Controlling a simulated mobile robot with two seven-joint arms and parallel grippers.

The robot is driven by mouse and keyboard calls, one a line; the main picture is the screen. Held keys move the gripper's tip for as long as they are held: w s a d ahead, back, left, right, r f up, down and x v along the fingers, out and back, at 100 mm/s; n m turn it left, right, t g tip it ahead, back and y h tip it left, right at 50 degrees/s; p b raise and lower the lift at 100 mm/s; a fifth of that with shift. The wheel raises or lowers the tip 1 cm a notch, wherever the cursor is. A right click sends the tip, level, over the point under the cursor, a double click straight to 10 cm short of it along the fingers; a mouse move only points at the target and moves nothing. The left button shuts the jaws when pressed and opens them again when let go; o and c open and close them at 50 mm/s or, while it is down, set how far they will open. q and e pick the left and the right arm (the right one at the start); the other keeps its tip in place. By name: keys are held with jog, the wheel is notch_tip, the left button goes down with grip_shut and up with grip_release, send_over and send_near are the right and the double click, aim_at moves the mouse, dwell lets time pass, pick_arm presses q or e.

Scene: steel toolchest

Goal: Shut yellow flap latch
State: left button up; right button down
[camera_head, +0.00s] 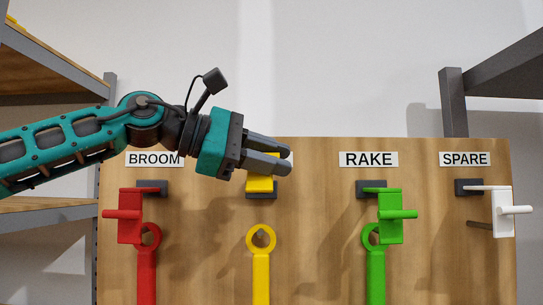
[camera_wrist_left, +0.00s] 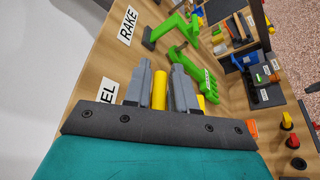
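The yellow flap latch (camera_head: 260,185) is on the wooden board, its plate partly hidden behind my left gripper. A dark mount (camera_head: 262,195) shows below the plate. My left gripper (camera_head: 288,156) comes in from the left in front of the latch. In the left wrist view, the yellow handle (camera_wrist_left: 159,90) lies between the two close-set fingers (camera_wrist_left: 161,72), which appear shut on it. A yellow ring-ended tool (camera_head: 261,270) hangs below. My right gripper is out of view.
A red latch (camera_head: 130,215) is to the left. A green latch (camera_head: 391,215) and a white latch (camera_head: 502,213) are to the right, with handles sticking out.

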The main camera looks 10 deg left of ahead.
pick_arm(q)
jog(key=shift+c, duration=0.5)
grip_shut()
jog(key=shift+f, duration=0.1)
